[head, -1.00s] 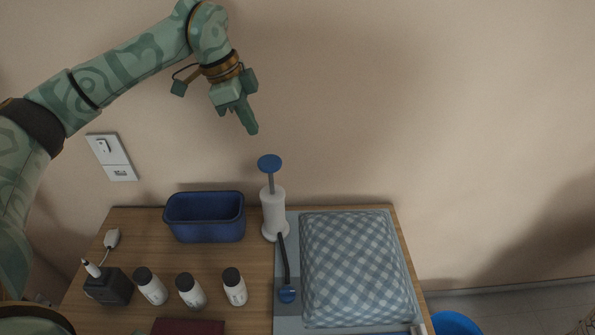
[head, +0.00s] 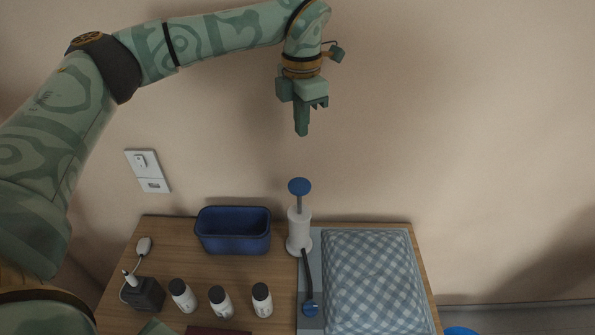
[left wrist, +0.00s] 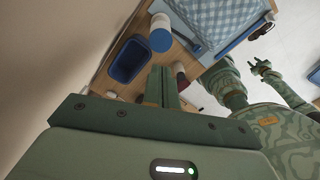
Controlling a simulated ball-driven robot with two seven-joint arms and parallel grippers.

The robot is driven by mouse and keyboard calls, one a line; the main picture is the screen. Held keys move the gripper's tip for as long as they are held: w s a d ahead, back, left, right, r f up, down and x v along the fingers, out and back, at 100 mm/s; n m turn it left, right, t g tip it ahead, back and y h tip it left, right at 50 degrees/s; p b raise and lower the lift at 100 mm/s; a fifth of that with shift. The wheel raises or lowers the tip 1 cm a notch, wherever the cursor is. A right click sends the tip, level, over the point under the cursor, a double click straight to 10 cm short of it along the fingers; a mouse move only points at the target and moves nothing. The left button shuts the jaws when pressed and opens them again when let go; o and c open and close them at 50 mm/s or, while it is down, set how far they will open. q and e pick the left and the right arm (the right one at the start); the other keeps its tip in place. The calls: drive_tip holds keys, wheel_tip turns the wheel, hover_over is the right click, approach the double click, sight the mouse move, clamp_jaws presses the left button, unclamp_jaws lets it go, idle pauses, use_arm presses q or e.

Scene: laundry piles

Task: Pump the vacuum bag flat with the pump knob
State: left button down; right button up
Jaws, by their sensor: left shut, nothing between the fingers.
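The pump (head: 299,232) is a white upright cylinder behind the bag's left edge. Its round blue pump knob (head: 299,186) stands raised on a grey rod. A dark hose runs from the pump to a blue valve (head: 310,309) on the bag. The vacuum bag (head: 370,275) bulges with blue checked cloth. My left gripper (head: 302,131) is shut and empty, pointing down above the knob and apart from it. In the left wrist view, the knob (left wrist: 160,41) lies just beyond the fingers. My right gripper (left wrist: 262,69) shows small in that view; its jaws are unclear.
A blue bin (head: 233,231) stands left of the pump on the wooden table (head: 200,268). Several white bottles with dark caps (head: 220,301) and a black charger box (head: 146,293) stand in front. A wall switch (head: 147,171) is at left.

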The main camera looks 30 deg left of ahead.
use_arm(q)
drive_tip(key=m, duration=0.5)
drive_tip(key=shift+m, duration=0.3)
drive_tip(key=shift+f, duration=0.1)
drive_tip(key=b, duration=0.1)
hover_over(299, 211)
drive_tip(key=f, duration=1.3)
drive_tip(key=shift+w+a+f, duration=0.1)
drive_tip(key=shift+w+f, duration=0.3)
wheel_tip(299, 211, down, 8)
drive_tip(key=shift+s+f+b, duration=0.1)
drive_tip(key=shift+f+b, duration=0.05)
drive_tip(key=shift+b, duration=1)
drive_tip(key=shift+s, duration=0.1)
